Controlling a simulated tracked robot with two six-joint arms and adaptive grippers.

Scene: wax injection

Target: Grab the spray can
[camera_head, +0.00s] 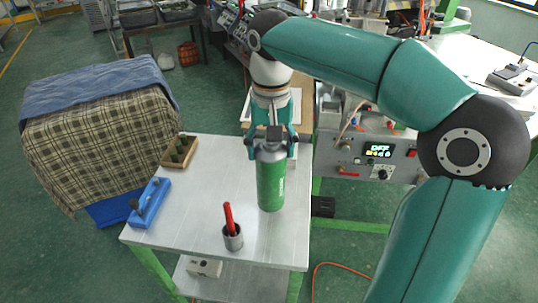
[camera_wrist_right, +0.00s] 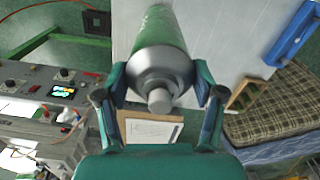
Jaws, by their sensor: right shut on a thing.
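The green spray can (camera_head: 271,187) is upright over the right part of the grey table in the head view, with its top inside my right gripper (camera_head: 269,143). In the right wrist view the can (camera_wrist_right: 161,50) shows its grey shoulder and round nozzle cap towards the camera. My right gripper (camera_wrist_right: 161,83) has a finger on each side of the can's upper part and is shut on it. I cannot tell whether the can's base touches the table. My left gripper is not in view.
On the table (camera_head: 205,210) are a grey cup (camera_head: 233,238) with a red-handled tool, a blue holder (camera_head: 150,203) and a wooden tray (camera_head: 180,151). A control machine (camera_head: 375,150) stands to the right. A cloth-covered stack (camera_head: 95,135) is at the left.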

